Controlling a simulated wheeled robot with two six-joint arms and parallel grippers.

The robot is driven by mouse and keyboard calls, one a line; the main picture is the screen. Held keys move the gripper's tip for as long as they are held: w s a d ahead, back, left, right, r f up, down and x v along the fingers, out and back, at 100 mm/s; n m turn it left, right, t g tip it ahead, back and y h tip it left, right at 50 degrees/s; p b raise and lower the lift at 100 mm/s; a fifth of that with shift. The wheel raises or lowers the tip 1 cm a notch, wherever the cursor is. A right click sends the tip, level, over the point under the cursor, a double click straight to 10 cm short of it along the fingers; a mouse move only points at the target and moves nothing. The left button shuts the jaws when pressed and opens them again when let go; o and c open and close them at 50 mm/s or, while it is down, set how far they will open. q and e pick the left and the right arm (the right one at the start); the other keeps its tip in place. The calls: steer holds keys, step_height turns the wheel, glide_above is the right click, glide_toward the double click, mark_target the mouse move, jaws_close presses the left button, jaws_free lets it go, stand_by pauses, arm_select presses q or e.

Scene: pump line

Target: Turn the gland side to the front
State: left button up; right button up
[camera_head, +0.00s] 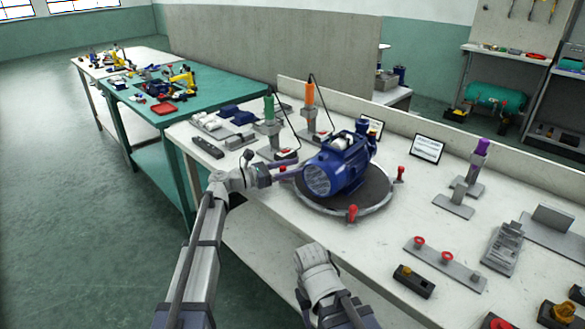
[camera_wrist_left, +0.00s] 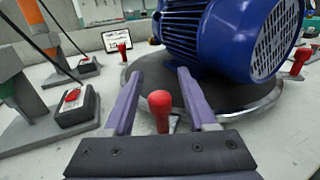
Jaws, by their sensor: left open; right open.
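A blue pump motor (camera_head: 340,167) sits on a round turntable with a dark top and pale rim (camera_head: 318,208). Its grilled round end faces the front left in the head view. It also shows in the left wrist view (camera_wrist_left: 215,40). Red knobbed handles stand around the rim, one at the front (camera_head: 352,213) and one at the right (camera_head: 400,174). My left gripper (camera_head: 284,174) is open at the turntable's left edge. In the left wrist view a red handle (camera_wrist_left: 160,108) stands between its spread fingers. My right gripper (camera_head: 330,312) is low, away from the turntable. I cannot make out the gland.
Green-topped (camera_head: 268,108) and orange-topped (camera_head: 309,95) stands with cables are behind the left gripper. A purple-topped stand (camera_head: 480,150), a bar with red knobs (camera_head: 445,262) and a black box (camera_head: 413,281) lie to the right. The bench front is bare near the turntable.

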arm_select(q)
steer(key=shift+c, duration=0.2)
jaws_close()
stand_by(1.1)
